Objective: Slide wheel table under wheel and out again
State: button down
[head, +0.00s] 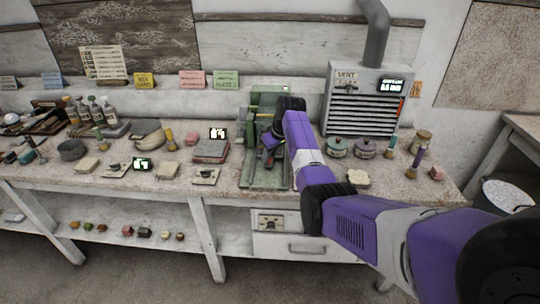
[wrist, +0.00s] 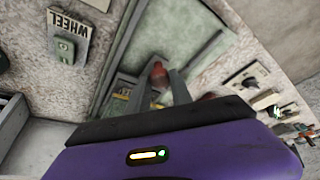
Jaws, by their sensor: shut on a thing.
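The green grinding machine (head: 262,104) stands on the bench at the middle of the head view, its long flat green bed (head: 262,178) reaching to the bench's front edge. My gripper (head: 268,147) is at the machine, partly hidden by my purple arm. In the wrist view my gripper's two fingers (wrist: 163,88) are shut on a small red-brown handle (wrist: 157,72), seemingly the wheel table's. The table itself is mostly hidden behind the fingers. I cannot make out the wheel clearly. A plate marked WHEEL (wrist: 70,32) with a switch below it shows at upper left in the wrist view.
A grey vent box (head: 368,98) with a pipe stands behind, to the right. A drawer (head: 292,245) sits below the bench.

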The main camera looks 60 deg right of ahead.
jog(key=c, duration=1.2)
grip_release()
jog(key=shift+o, duration=0.2)
jog(key=v, duration=0.8)
jog(key=shift+b, duration=0.3)
